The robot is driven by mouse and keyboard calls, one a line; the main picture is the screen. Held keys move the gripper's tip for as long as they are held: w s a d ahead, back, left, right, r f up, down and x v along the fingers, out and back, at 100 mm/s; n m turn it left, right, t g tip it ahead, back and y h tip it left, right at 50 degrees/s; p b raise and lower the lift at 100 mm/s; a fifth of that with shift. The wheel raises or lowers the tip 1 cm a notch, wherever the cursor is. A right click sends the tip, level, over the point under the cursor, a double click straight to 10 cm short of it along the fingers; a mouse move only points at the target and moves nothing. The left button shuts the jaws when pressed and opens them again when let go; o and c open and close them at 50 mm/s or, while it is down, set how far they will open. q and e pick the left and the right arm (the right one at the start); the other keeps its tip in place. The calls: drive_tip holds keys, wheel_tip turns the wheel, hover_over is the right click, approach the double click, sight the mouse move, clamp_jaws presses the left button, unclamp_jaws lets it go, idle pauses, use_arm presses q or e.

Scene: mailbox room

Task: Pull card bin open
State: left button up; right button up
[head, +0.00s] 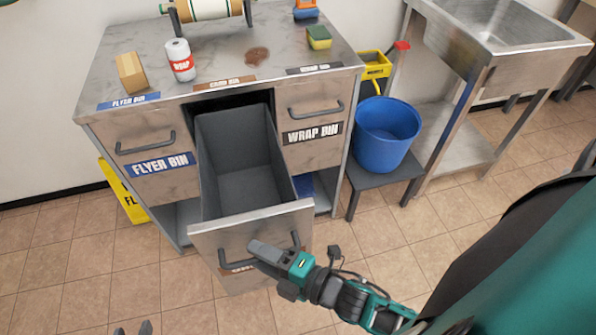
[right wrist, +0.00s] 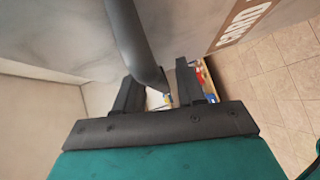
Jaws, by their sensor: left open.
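The card bin is the middle drawer of the metal cabinet. It is pulled far out, and its empty grey inside (head: 240,160) shows in the head view. Its front panel (head: 210,238) carries a dark bar handle (head: 295,238) and a brown label, mostly hidden by my right gripper (head: 262,252). In the right wrist view the label (right wrist: 243,22) reads "CARD", and the handle (right wrist: 128,40) runs down to the right gripper (right wrist: 160,88). A gap shows between its fingers, with the handle close to the left one. My left gripper (head: 132,328) is open and empty at the bottom edge.
The flyer bin (head: 135,133) and wrap bin (head: 315,95) are shut on either side. A blue bucket (head: 387,135) stands on a low grey stool (head: 378,182) at the right, beside a metal sink (head: 515,25). A yellow sign (head: 122,192) stands left. Tiled floor is clear in front.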

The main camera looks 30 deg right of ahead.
use_arm(q)
drive_tip(key=shift+r, duration=0.2)
use_arm(e)
drive_tip(key=v, duration=1.3)
